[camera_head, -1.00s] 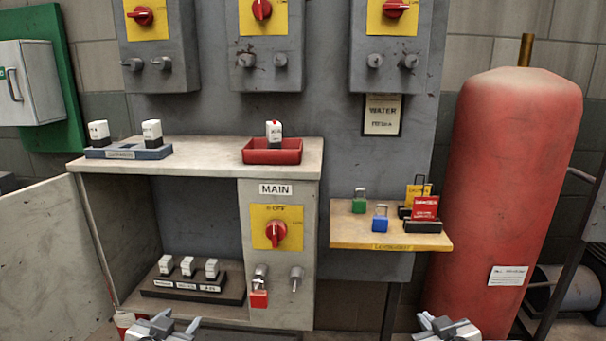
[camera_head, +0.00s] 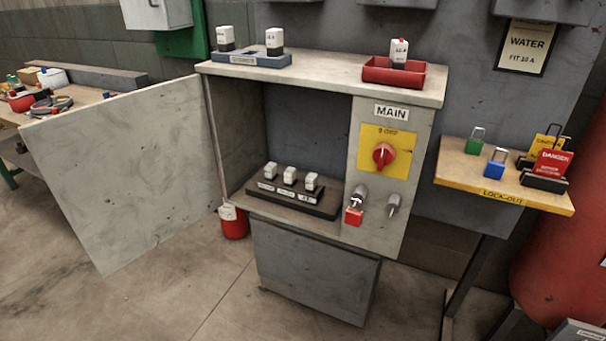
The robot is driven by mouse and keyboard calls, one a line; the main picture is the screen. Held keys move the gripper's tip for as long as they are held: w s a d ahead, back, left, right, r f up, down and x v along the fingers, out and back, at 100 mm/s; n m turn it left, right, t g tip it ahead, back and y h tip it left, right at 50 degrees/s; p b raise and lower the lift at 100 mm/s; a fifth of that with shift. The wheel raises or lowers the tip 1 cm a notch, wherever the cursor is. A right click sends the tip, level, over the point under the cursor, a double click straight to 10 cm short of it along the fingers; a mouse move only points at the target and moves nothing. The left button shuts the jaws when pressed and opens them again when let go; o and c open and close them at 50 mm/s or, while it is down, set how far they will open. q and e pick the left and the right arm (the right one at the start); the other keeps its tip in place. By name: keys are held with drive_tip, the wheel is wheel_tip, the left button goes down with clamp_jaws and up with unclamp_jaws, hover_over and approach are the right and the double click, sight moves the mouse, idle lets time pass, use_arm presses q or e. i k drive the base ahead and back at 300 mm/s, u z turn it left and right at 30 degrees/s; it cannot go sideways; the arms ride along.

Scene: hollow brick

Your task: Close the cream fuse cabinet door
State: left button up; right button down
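The cream fuse cabinet (camera_head: 275,200) stands in the middle of the view with its left compartment open. Its door (camera_head: 130,170) is swung wide open to the left, hinged at the compartment's left edge. Inside, several white fuses (camera_head: 289,176) sit in a dark labelled holder (camera_head: 293,197). The right panel carries the MAIN label, a red rotary switch (camera_head: 384,156) on a yellow plate, and a red padlock (camera_head: 354,215) hanging at a metal fitting. Neither of my grippers is in view now.
On the cabinet top are a blue tray (camera_head: 250,60) with two fuses and a red tray (camera_head: 405,76) with one fuse. A lock-out shelf (camera_head: 500,188) stands right, a cluttered bench (camera_head: 85,97) left behind the door. The floor (camera_head: 190,300) before the door is clear.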

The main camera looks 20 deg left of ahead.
sight(128, 172)
drive_tip(key=u, duration=2.95)
drive_tip(key=i, duration=3.5)
drive_tip(key=z, duration=4.15)
drive_tip(key=i, duration=1)
drive_tip(key=u, duration=0.05)
